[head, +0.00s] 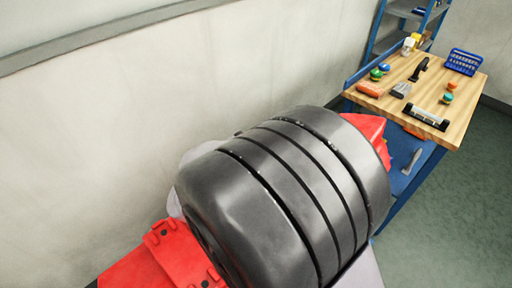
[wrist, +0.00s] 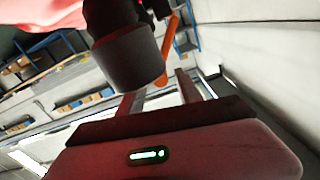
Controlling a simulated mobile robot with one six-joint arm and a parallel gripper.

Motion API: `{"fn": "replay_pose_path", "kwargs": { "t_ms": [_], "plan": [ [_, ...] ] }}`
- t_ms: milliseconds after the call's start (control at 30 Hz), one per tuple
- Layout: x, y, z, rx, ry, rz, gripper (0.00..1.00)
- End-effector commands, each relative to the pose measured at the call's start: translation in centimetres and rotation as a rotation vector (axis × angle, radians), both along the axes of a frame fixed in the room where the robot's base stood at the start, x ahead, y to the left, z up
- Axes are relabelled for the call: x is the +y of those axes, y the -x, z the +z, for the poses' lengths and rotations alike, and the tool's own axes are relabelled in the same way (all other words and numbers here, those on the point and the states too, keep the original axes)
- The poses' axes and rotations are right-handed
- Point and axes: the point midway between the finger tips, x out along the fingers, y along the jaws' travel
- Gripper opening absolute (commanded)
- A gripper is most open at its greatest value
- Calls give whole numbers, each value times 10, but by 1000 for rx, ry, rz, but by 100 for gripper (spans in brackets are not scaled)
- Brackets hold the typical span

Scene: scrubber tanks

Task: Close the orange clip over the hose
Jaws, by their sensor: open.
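In the wrist view, the orange clip (wrist: 171,45) shows as a narrow upright strip, slightly tilted, just right of a thick dark cylinder (wrist: 128,57). The cylinder looks like the hose or its fitting; I cannot tell which. The strip stands beside it, not across its visible face. Dark parts at the top hide how the two join. My gripper (wrist: 164,94) is open, its fingers pointing up the picture toward the clip and cylinder. I see nothing between the fingers, and contact cannot be made out. The clip and my gripper cannot be made out in the head view.
A red surface (wrist: 40,14) fills the wrist view's top left, near the cylinder. In the head view, a large dark ribbed form blocks the middle. Behind it stands a wooden-topped workbench (head: 455,108) with tools and a blue basket (head: 463,62). Green floor (head: 440,220) is clear at right.

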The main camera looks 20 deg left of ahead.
Motion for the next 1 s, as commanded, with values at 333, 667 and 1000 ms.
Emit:
{"fn": "replay_pose_path", "kwargs": {
  "t_ms": [333,667,1000],
  "plan": [
    [43,99,3,0,0,7,41],
    [57,138,1,0,0,1,41],
    [41,121,26,116,45,-155,12]
  ]
}}
